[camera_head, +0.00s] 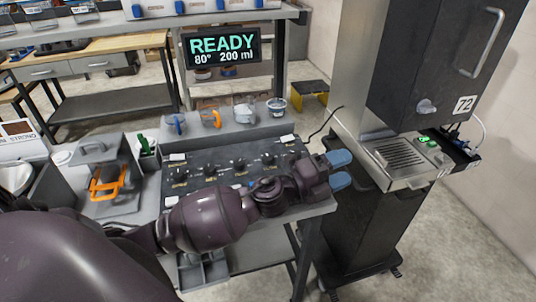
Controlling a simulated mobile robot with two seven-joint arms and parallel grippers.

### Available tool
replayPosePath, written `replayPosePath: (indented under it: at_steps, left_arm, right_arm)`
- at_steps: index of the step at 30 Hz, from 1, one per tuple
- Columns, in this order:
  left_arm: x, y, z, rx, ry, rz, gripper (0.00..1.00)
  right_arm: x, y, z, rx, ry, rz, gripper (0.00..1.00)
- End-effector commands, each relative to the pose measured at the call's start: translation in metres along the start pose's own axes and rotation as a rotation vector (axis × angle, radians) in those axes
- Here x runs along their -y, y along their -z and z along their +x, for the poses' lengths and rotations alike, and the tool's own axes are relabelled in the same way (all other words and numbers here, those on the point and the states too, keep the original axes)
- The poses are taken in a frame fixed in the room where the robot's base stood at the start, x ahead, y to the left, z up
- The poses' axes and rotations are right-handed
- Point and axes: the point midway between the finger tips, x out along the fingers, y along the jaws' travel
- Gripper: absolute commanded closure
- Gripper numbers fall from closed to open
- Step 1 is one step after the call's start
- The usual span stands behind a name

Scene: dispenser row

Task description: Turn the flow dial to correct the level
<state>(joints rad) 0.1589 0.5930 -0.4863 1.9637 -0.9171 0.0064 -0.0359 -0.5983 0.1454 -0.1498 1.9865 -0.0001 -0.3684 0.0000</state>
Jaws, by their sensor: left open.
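A dark control panel (222,178) on the bench carries a row of several black dials, among them a left one (180,171) and a right one (268,159). Their labels are too small to read, so I cannot tell which is the flow dial. A screen (222,47) above reads READY, 80°, 200 ml. My left gripper (340,170) has its blue fingertips apart with nothing between them. It is beyond the panel's right end, near the tall dispenser, and touches no dial. My left arm hides the panel's lower part. My right gripper is not in view.
The tall dispenser (420,60) marked 72 stands right, with a knob (427,106), a drip tray (400,157) and a green-lit button (424,141). Several cups line the shelf (222,134) behind the panel. An orange-handled item (108,184) lies left. Floor at far right is clear.

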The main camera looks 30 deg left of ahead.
Motion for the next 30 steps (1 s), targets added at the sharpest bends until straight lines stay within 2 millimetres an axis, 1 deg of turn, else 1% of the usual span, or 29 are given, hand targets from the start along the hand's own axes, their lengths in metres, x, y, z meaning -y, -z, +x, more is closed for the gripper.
replayPosePath:
  at_steps: [1,3,5,8,11,14,17,18,19,22,24,27,30]
  left_arm:
    - [-0.001,0.004,0.009,-0.097,-0.019,0.090,0.37]
    - [-0.007,0.010,0.016,-0.232,-0.054,0.205,0.37]
    - [-0.014,0.012,0.019,-0.345,-0.095,0.303,0.37]
    - [-0.028,0.009,0.020,-0.524,-0.183,0.460,0.37]
    - [-0.043,-0.005,0.014,-0.693,-0.297,0.607,0.37]
    - [-0.055,-0.031,0.004,-0.847,-0.440,0.743,0.37]
    - [-0.061,-0.066,-0.011,-0.983,-0.610,0.861,0.37]
    - [-0.061,-0.084,-0.018,-1.031,-0.687,0.903,0.37]
    - [-0.060,-0.097,-0.024,-1.065,-0.747,0.931,0.37]
    - [-0.050,-0.143,-0.044,-1.157,-0.952,1.004,0.37]
    - [-0.038,-0.173,-0.058,-1.201,-1.088,1.033,0.37]
    - [-0.020,-0.206,-0.074,-1.240,-1.250,1.050,0.37]
    - [-0.007,-0.226,-0.086,-1.258,-1.357,1.051,0.37]
  right_arm:
    - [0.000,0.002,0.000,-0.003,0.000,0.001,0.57]
    - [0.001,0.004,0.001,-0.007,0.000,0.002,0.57]
    - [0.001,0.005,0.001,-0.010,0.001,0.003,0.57]
    - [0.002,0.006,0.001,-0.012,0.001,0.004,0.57]
    - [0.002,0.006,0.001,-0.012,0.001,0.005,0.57]
    - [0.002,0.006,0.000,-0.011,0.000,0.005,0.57]
    - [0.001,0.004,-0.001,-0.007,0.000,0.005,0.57]
    - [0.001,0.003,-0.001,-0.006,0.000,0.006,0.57]
    - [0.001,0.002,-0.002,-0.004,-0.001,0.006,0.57]
    - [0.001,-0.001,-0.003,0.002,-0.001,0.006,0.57]
    - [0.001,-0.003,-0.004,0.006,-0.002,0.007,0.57]
    - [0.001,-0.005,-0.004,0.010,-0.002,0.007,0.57]
    - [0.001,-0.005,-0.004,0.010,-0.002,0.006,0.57]
